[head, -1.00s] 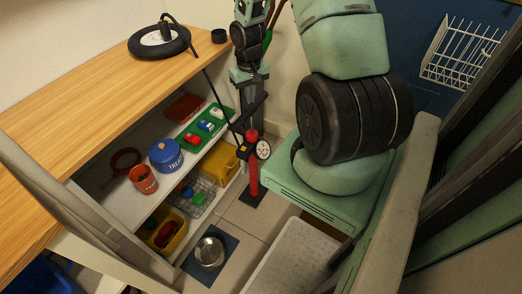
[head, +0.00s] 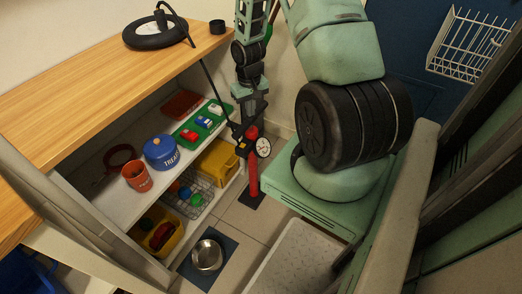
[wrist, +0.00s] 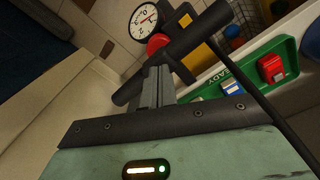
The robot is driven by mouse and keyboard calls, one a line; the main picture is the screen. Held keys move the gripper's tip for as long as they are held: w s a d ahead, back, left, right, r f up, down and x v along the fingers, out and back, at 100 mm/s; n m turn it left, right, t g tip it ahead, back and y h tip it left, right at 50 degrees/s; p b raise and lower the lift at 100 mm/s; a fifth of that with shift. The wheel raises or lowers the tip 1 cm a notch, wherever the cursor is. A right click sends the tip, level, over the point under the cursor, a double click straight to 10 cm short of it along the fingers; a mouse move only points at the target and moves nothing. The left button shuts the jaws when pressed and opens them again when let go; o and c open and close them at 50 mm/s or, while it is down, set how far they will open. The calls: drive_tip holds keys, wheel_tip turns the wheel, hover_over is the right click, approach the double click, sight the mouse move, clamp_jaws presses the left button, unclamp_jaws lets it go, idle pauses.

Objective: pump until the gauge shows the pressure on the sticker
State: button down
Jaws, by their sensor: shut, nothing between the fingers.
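A red floor pump (head: 253,175) with a black T-handle (head: 238,128) stands upright on the floor. Its handle is low, close above the barrel's red top. The handle bar (wrist: 195,42) crosses the wrist view. My gripper (head: 250,118) is shut and empty, its fingertips (wrist: 157,82) at the middle of the bar from above; contact looks likely. The white round gauge (head: 263,147) is beside the pump top and also shows in the wrist view (wrist: 143,19); its reading is too small to tell. A black tyre (head: 150,32) lies on the bench; no sticker is legible.
A wooden bench (head: 90,85) with cubbies runs along the left, holding a blue treats jar (head: 160,153), an orange cup (head: 137,177) and a green tray (head: 190,137). A metal bowl (head: 207,256) sits on a blue floor mat. A black hose (head: 212,85) hangs near the pump.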

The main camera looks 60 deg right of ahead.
wheel_tip(320, 180, down, 2)
drive_tip(key=shift+b, duration=0.4)
wheel_tip(320, 180, up, 10)
drive_tip(key=p, duration=0.9)
